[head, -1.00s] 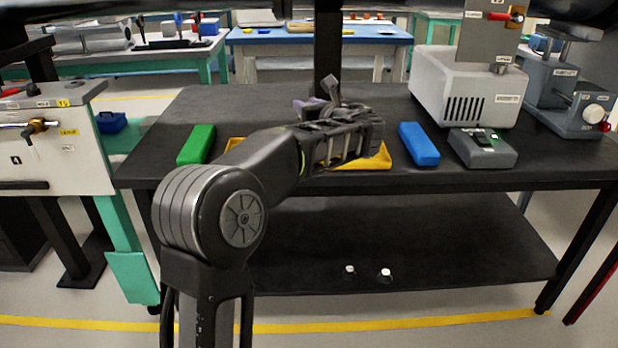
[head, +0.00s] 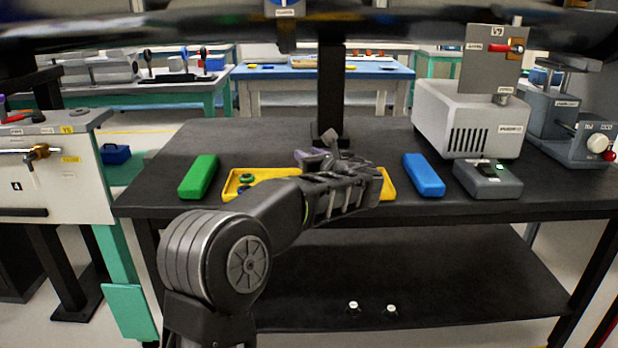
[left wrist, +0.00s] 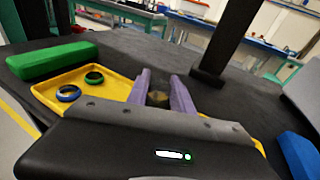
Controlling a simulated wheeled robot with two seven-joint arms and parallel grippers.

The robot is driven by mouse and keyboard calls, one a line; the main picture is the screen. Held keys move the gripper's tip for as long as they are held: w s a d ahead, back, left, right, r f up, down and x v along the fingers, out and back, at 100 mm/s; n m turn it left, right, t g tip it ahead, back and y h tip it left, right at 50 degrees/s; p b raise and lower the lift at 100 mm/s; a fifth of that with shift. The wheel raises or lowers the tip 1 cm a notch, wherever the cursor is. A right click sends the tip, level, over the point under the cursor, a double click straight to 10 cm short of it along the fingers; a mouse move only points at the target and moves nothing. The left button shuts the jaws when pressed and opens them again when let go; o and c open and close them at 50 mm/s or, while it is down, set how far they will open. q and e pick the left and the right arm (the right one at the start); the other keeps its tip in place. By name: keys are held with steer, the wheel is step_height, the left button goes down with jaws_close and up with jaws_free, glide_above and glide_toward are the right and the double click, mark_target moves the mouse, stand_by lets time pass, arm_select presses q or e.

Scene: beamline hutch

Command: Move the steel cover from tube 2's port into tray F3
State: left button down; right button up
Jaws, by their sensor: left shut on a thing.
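My left gripper (head: 318,154) is over the yellow tray (head: 230,189) on the black bench. In the left wrist view its purple fingers (left wrist: 160,88) are shut on a small dark, brownish thing (left wrist: 158,98). It may be the steel cover, but most of it is hidden between the fingers. The yellow tray (left wrist: 108,84) holds a green ring (left wrist: 94,78) and a blue ring (left wrist: 68,93) at its left end. I cannot read a tray label. My right gripper is not in view.
A green block (head: 198,176) lies left of the tray and a blue block (head: 424,175) right of it. A grey box with a lit display (head: 488,180) and a white machine (head: 470,120) stand at the right. A black post (head: 331,90) rises behind the tray.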

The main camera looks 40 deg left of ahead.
arm_select(q)
steer(key=shift+f+b, duration=1.2)
steer(key=shift+f, duration=1.3)
steer(key=shift+f, duration=0.2)
steer(key=c, duration=1.1)
jaws_free()
steer(key=shift+r, duration=0.1)
